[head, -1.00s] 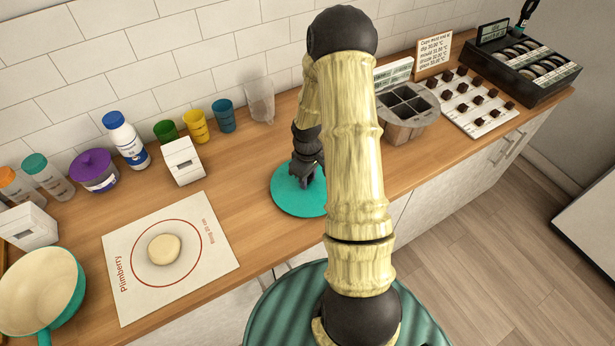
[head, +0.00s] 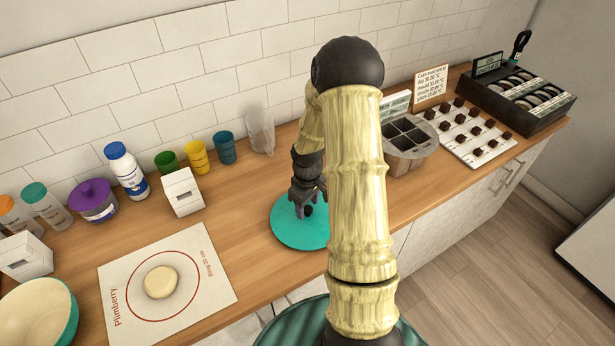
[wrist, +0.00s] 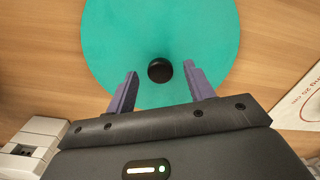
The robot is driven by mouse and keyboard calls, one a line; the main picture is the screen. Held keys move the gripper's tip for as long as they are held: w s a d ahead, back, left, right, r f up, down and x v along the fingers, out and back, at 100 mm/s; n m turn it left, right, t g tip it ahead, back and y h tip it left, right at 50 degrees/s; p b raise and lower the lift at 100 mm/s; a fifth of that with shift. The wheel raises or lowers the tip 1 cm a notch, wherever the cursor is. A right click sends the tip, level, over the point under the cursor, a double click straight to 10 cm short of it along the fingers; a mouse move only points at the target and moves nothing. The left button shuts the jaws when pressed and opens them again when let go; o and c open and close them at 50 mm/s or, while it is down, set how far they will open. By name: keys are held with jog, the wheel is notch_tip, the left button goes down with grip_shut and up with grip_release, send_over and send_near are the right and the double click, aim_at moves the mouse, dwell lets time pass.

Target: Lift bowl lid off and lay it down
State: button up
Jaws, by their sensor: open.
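The lid is a flat teal disc (head: 290,234) with a black round knob (wrist: 160,70). It lies flat on the wooden counter, with no bowl wall showing under it. My gripper (wrist: 160,71) is open above the disc, its two purple fingers apart on either side of the knob and not touching it. In the head view my gripper (head: 303,208) hangs over the disc, partly beside my arm. An open bowl-like vessel (head: 68,309), cream inside and teal outside, stands at the lower left, cut by the frame edge.
A printed mat (head: 208,293) with a dough round (head: 161,282) lies left of the disc. A white box (head: 183,192), a purple-lidded jar (head: 93,202), bottles and cups line the back. A grey compartment container (head: 407,150) stands right. Counter between mat and disc is clear.

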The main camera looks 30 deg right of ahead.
notch_tip(320, 180, up, 15)
jog(key=b, duration=0.1)
jog(key=shift+f, duration=0.1)
dwell(0.6)
jog(key=s+a+m+t, duration=0.2)
jog(key=s+a+m, duration=0.2)
jog(key=s+a, duration=0.8)
jog(key=shift+s+a+r+m+t, duration=0.3)
jog(key=shift+a+r+m, duration=0.1)
jog(key=shift+a, duration=0.4)
